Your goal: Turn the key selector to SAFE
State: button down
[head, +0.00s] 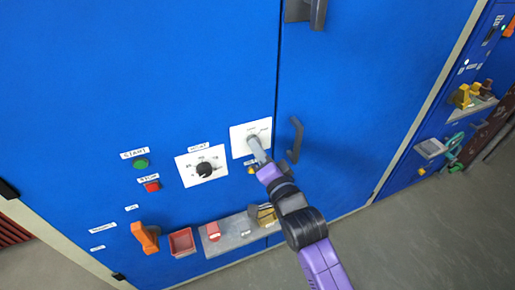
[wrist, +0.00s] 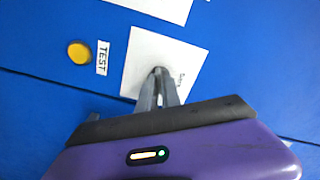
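The key selector's white plate (head: 238,148) is on the blue cabinet front, right of the black dial. The plate also shows in the wrist view (wrist: 143,65), with small print right of my fingertips that is too blurred to read. My gripper (head: 252,140) reaches the middle of this plate from the lower right. In the wrist view my gripper's two grey fingers (wrist: 160,74) are close together, with their tips at the plate and a narrow gap between them. They appear shut on the key selector, whose key is mostly hidden by the fingertips. Its turn position cannot be read.
A yellow button (wrist: 79,53) with a TEST label (wrist: 103,58) is beside the plate. A black dial (head: 205,170), green button (head: 141,164), red button (head: 152,187) and orange handle (head: 145,238) are to the left.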

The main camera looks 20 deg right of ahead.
jog(key=shift+n, duration=0.3)
jog(key=n, duration=1.1)
jog(key=shift+f, duration=0.1)
dwell(0.3)
jog(key=shift+n, duration=0.3)
dwell(0.3)
jog(key=c, duration=1.5)
grip_release()
jog(key=shift+c, duration=0.2)
